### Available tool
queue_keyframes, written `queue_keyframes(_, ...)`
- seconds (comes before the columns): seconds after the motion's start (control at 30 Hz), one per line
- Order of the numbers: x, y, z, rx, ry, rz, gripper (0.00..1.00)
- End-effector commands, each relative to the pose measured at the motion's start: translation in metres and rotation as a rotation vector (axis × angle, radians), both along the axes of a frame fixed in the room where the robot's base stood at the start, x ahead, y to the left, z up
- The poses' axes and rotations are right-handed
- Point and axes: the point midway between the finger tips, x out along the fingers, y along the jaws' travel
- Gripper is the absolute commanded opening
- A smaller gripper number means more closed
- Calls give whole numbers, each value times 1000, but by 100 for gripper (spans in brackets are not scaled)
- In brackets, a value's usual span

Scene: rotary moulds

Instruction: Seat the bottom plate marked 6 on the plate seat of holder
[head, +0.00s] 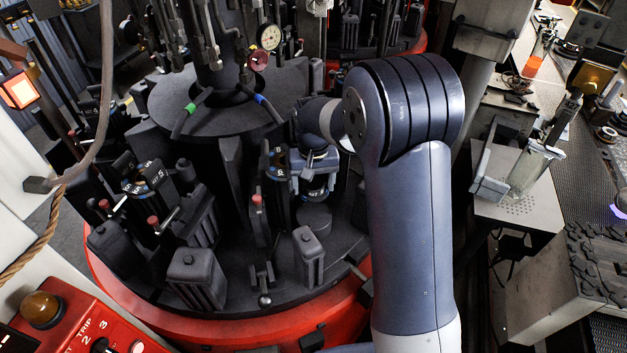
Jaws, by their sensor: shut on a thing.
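My gripper (316,178), at the end of my bent arm, is over the black rotary table at its right side. It is shut on a dark round piece with a pale blue mark, which I take to be the bottom plate (317,191); its number is too small to read. A low round dark pedestal, apparently the plate seat (314,217), stands just below it. I cannot tell whether the plate touches it. The fingers partly hide the plate. A dark mould body marked with a blue band (278,165) stands close to the left of my gripper.
Black upright blocks (309,256) and (196,279) stand near the front of the table. Another mould marked 5 (153,176) is at the left. The central column with hoses and a gauge (271,37) rises behind. A red control box (80,325) is at front left.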

Motion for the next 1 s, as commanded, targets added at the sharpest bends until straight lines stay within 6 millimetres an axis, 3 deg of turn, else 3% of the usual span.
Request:
queue_keyframes(0.7, 1, 0, -65, 1, -3, 0, 38)
queue_keyframes(1.0, 1, 0, -72, 0, -3, 0, 38)
